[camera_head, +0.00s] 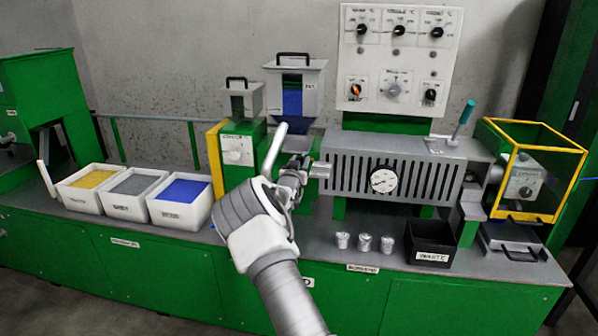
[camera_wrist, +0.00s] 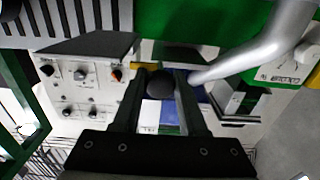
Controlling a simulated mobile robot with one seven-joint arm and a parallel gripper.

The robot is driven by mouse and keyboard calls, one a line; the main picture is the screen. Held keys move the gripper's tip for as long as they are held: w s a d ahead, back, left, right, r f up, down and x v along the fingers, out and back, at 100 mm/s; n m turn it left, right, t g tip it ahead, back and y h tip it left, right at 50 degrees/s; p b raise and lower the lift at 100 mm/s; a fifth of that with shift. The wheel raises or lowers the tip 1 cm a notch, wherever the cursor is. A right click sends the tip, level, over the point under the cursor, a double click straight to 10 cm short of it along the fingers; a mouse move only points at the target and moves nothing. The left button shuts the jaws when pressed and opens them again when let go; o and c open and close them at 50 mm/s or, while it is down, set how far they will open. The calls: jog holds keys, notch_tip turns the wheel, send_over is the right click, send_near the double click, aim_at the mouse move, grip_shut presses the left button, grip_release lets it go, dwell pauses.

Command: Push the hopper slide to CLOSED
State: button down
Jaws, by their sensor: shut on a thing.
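The hopper (camera_head: 312,98) stands above the machine's barrel, with blue material showing in its window. In the wrist view, part of the hopper (camera_wrist: 235,101) shows upside down beyond my fingers. My gripper (camera_head: 300,165) is in front of the machine, just below the hopper. In the wrist view my gripper (camera_wrist: 160,76) is shut on a dark round knob (camera_wrist: 160,86), one finger on each side. The knob appears to belong to the hopper slide. The slide's plate and any OPEN or CLOSED mark cannot be made out; in the head view my gripper and wrist cover that spot.
The slotted barrel cover (camera_head: 420,172) with a gauge is right of my gripper. A pale grey bar (camera_head: 273,150) is close on its left. The control panel (camera_head: 397,58) is behind. Bins, metal cups (camera_head: 365,242) and a black waste box (camera_head: 430,257) stand along the bench front.

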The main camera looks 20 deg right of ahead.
jog(key=shift+x, duration=0.8)
jog(key=shift+r, duration=0.15)
jog(key=shift+c, duration=2.3)
grip_release()
jog(key=shift+w, duration=0.1)
jog(key=v, duration=1.7)
jog(key=shift+a+p, duration=0.1)
jog(key=shift+p, duration=0.2)
